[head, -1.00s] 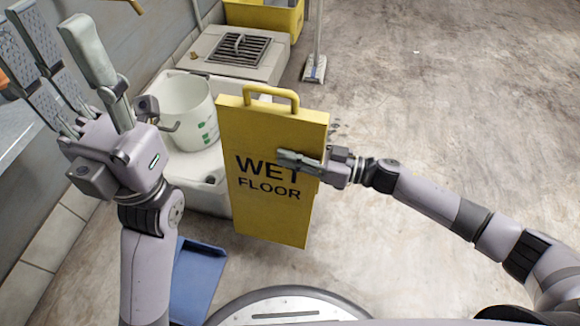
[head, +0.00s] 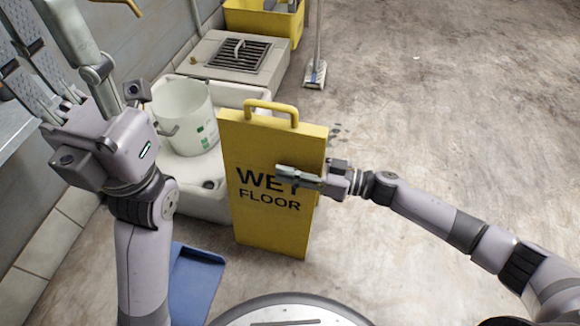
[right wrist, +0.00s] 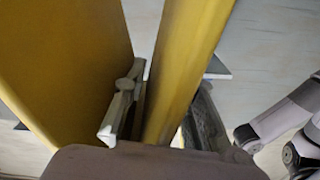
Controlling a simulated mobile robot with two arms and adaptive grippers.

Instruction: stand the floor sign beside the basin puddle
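The yellow floor sign (head: 262,220), marked WET FLOOR, is upright in front of the white basin (head: 205,203). Its handle is on top. My right gripper (head: 285,174) is shut on the sign's right edge; in the right wrist view one yellow panel (right wrist: 185,70) passes between the fingers, the other panel (right wrist: 75,60) lies outside them. I cannot tell whether its lower edge touches the floor. My left gripper (head: 45,55) is raised at the left, open and empty, its fingertips partly cut off. Small dark wet spots (head: 337,131) show behind the sign's right edge; the sign may hide more.
Behind are a grated drain block (head: 238,56), a yellow bin (head: 262,20) and a mop (head: 316,72). A blue dustpan-like object (head: 195,280) lies in front of the basin. The floor at the right is clear.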

